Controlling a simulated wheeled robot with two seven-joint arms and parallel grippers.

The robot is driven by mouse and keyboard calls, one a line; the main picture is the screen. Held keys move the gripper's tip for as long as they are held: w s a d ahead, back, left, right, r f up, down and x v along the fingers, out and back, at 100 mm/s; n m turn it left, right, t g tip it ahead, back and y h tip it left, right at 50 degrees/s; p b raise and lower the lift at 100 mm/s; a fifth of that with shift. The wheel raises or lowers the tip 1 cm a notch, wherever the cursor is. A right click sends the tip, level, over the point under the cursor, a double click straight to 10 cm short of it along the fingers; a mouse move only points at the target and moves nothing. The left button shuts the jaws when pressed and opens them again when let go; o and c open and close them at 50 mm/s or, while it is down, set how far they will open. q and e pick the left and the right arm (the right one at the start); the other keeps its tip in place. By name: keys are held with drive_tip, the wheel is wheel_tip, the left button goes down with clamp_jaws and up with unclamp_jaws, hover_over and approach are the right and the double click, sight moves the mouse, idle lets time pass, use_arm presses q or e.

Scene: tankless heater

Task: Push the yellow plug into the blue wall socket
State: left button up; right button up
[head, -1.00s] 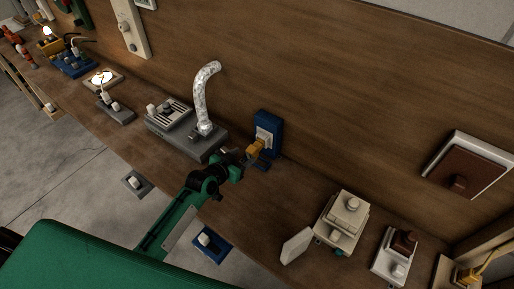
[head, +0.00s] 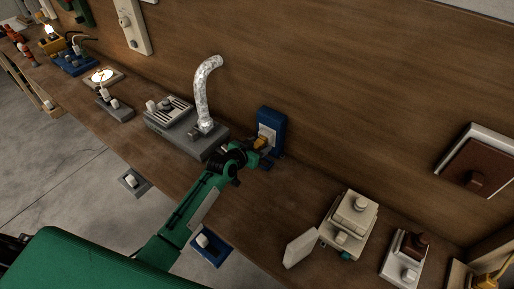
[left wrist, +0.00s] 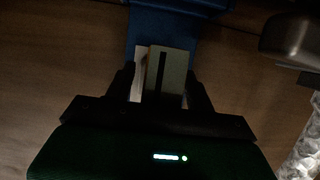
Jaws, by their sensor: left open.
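The blue wall socket (head: 275,120) is fixed low on the wooden back panel, with a pale plate on its front; its blue body also shows at the top of the left wrist view (left wrist: 165,24). The yellow plug (head: 260,143) is at the pale plate. Whether it is fully seated cannot be told. My left gripper (head: 253,150) is open, close against the plug, and hides part of it. In the left wrist view, the plug (left wrist: 176,72) looks dull grey-beige with a dark slot, between the two dark fingers (left wrist: 163,85). My right gripper is not in view.
A grey unit (head: 205,137) with a silver flexible duct (head: 203,88) stands just left of the socket. A beige device (head: 352,220) with an angled pale panel (head: 299,249) stands to the right. Bench space between socket and beige device is clear.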

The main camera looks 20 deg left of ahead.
use_arm(q)
drive_tip(key=shift+c, duration=0.4)
drive_tip(key=c, duration=1.1)
clamp_jaws()
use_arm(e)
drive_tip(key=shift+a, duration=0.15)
use_arm(q)
drive_tip(key=shift+w+r, duration=0.1)
drive_tip(key=shift+r, duration=0.05)
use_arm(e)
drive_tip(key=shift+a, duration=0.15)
use_arm(q)
drive_tip(key=o, duration=0.8)
unclamp_jaws()
drive_tip(key=o, duration=0.4)
drive_tip(key=shift+c, duration=0.2)
drive_tip(key=shift+o, duration=0.3)
drive_tip(key=shift+d, duration=0.15)
